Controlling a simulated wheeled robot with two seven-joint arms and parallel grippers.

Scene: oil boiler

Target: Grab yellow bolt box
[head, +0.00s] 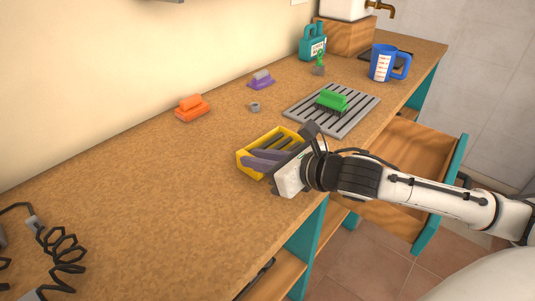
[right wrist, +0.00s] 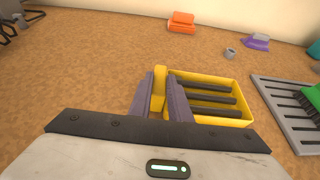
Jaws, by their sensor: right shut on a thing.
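The yellow bolt box (head: 243,161) sits on the brown countertop near its front edge, with dark bolts (right wrist: 205,99) lying inside. My right gripper (head: 262,160) reaches in from the right of the head view. Its two purple-grey fingers are shut on the box's near-left wall, one on each side. The right wrist view shows the yellow wall (right wrist: 158,90) between the fingertips (right wrist: 161,88). The box appears to rest on the counter; whether it is lifted slightly cannot be told. My left gripper is not in view.
A grey slotted rack (head: 354,122) with a green brush (head: 331,100) lies right of the box. Farther back are an orange brush (head: 192,108), a purple brush (head: 261,80), a small grey nut (head: 254,106), a teal jug (head: 312,43) and a blue measuring cup (head: 384,64). An open wooden drawer (head: 420,142) juts out below.

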